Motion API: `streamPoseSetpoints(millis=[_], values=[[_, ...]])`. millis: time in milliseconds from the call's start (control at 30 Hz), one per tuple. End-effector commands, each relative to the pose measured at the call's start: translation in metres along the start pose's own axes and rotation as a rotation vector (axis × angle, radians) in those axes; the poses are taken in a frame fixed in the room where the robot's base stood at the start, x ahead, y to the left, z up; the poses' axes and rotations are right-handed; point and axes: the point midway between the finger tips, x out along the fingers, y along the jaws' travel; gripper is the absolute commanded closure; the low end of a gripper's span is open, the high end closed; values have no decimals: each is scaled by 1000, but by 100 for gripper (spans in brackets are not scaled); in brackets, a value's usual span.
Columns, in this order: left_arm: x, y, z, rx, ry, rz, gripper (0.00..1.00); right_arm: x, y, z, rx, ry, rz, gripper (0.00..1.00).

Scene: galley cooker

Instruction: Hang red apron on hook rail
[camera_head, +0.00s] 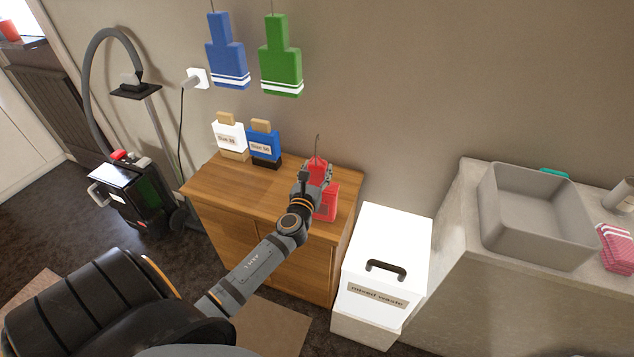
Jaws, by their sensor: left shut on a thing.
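The red apron (328,203) is in my left gripper (317,181), which is shut on it above the right part of the wooden cabinet top. The gripper hides much of the apron's middle. A thin loop (317,143) stands up from the apron's top. A blue apron (227,55) and a green apron (281,60) hang on the wall at the upper left by thin loops that run out of the top of the picture. The hook rail itself is not in view. My right gripper is not in view.
The wooden cabinet (215,183) bears a white bottle (229,138) and a blue bottle (264,146) at the back left. A white waste bin (385,240) stands to its right, then a counter with a grey sink (525,225). The wall right of the green apron is bare.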

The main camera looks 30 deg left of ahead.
Motion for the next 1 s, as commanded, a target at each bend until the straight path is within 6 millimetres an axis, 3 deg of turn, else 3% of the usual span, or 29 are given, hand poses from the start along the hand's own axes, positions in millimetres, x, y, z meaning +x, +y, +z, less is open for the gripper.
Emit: streamPoseSetpoints(millis=[233,400,700,833,1000], values=[[0,0,52,0,-5,-2,100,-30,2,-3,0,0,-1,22],[0,0,121,0,-8,-3,100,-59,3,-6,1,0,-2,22],[0,0,223,3,-7,-3,100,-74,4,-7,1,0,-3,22],[0,0,252,2,-5,-2,100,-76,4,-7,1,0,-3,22],[0,0,272,1,-2,-1,100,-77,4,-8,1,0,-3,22]])
